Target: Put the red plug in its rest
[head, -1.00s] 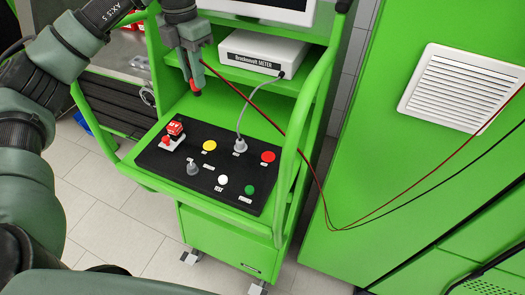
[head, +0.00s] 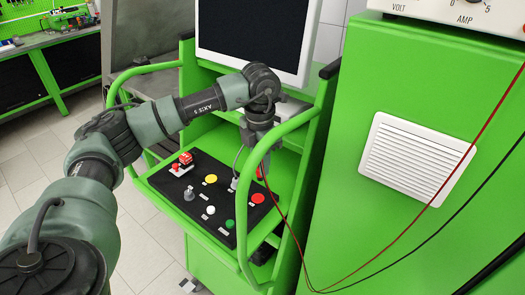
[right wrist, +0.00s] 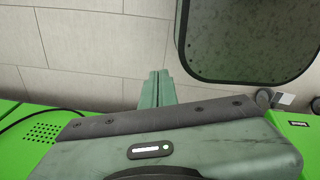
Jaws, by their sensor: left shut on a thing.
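My left gripper (head: 260,160) is shut on the red plug (head: 261,172), above the back right part of the black control panel (head: 178,208). Only a small red part of the plug shows below the fingers. Its thin red lead (head: 287,225) hangs down and loops to the right. I cannot make out the plug's rest. My right gripper (right wrist: 157,89) shows in the right wrist view with its fingers together and nothing seen between them.
The panel bears a red switch (head: 182,164), a yellow button (head: 211,179), a red button (head: 258,198), a white button (head: 210,210) and a green button (head: 230,224). Green rails (head: 253,165) flank it. A screen (head: 254,35) stands behind. A green cabinet (head: 380,235) is on the right.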

